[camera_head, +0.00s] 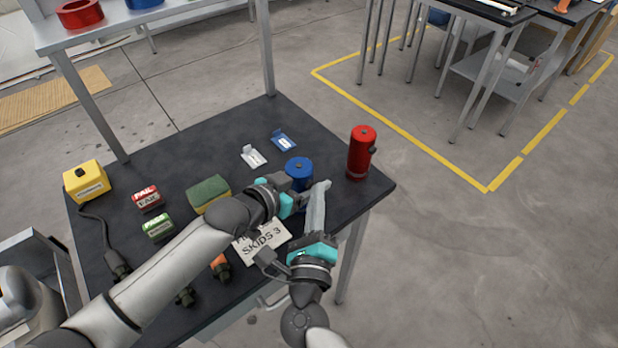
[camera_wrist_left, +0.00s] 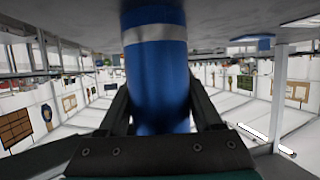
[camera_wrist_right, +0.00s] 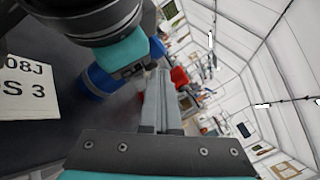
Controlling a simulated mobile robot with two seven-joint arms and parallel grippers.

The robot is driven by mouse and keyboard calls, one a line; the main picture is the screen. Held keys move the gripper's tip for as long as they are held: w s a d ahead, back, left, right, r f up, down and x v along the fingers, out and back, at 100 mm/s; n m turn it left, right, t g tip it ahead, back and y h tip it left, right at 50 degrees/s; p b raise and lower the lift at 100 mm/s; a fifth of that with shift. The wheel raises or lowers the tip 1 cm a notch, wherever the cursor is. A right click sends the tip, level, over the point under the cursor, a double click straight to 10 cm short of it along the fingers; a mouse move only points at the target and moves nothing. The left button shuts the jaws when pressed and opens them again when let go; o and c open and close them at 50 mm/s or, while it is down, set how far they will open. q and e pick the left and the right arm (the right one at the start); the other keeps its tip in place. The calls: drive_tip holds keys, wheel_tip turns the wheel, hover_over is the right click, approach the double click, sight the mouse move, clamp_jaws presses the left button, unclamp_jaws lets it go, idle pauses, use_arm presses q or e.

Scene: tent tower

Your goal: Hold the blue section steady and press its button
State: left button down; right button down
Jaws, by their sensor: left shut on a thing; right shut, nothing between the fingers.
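The blue section (camera_head: 299,172) is a short upright cylinder with a dark spot on its top, near the table's right side. My left gripper (camera_head: 297,201) is shut around it from the near side. In the left wrist view the blue section (camera_wrist_left: 160,85) fills the space between the fingers and shows a silver band. My right gripper (camera_head: 322,188) is shut and empty, its fingertips just right of the blue section. In the right wrist view the blue section (camera_wrist_right: 97,82) is partly hidden behind my left gripper. I cannot make out its button; contact with my right fingertips is unclear.
Behind are a white bracket (camera_head: 253,158) and a blue bracket (camera_head: 283,141). A sponge (camera_head: 208,194), a paper sign (camera_head: 263,238) and PASS and FAIL blocks lie left and near.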

drive_tip(key=shift+w+a, duration=0.1)
idle(0.3)
drive_tip(key=shift+s+d, duration=0.3)
drive_tip(key=shift+s, duration=0.15)
use_arm(q)
unclamp_jaws()
use_arm(e)
drive_tip(key=s+d, duration=0.3)
drive_tip(key=s, duration=0.1)
drive_tip(key=shift+s+d, duration=0.35)
idle(0.4)
use_arm(q)
drive_tip(key=shift+f, duration=0.1)
